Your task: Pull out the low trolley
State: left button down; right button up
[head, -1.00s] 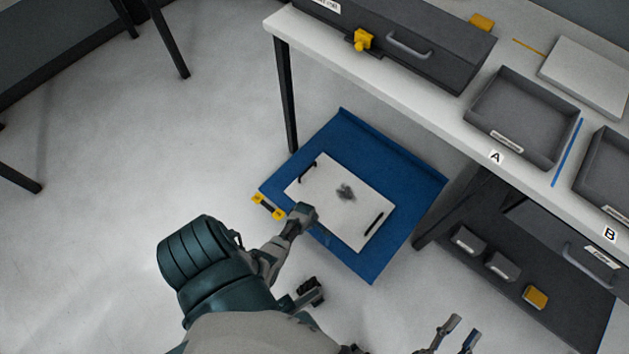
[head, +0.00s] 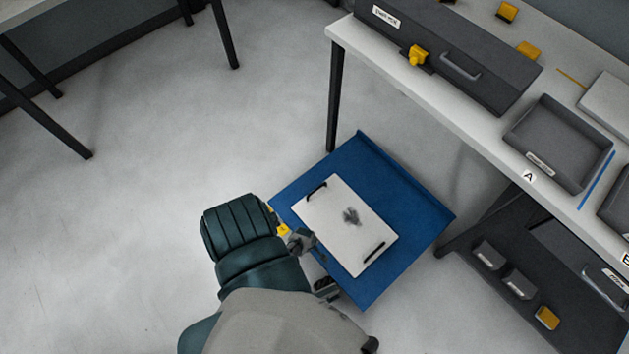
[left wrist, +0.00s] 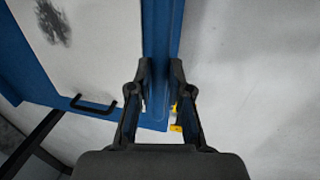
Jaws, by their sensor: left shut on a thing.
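The low trolley has a blue deck (head: 425,222) with a raised far edge and stands on the floor, mostly clear of the workbench. A white panel (head: 330,215) with black handles and a dark smudge lies on it. My left gripper (head: 303,242) is at the trolley's near left edge, beside a yellow piece (head: 283,230). In the left wrist view, its fingers (left wrist: 160,90) are closed on both sides of the blue rim (left wrist: 160,45). My right gripper is out of view.
The workbench (head: 440,105) carries a dark case (head: 450,50) and grey tray A (head: 560,140). Its leg (head: 335,100) stands close behind the trolley. A dark lower shelf (head: 560,320) holds small boxes at the right. The floor (head: 130,230) at the left is open.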

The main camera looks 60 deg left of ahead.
pick_arm(q)
jog(key=shift+s, duration=0.1)
jog(key=c, duration=1.1)
grip_release()
notch_tip(320, 180, up, 12)
jog(key=s, duration=0.2)
jog(key=shift+d+f, duration=0.2)
jog(key=shift+d, duration=0.1)
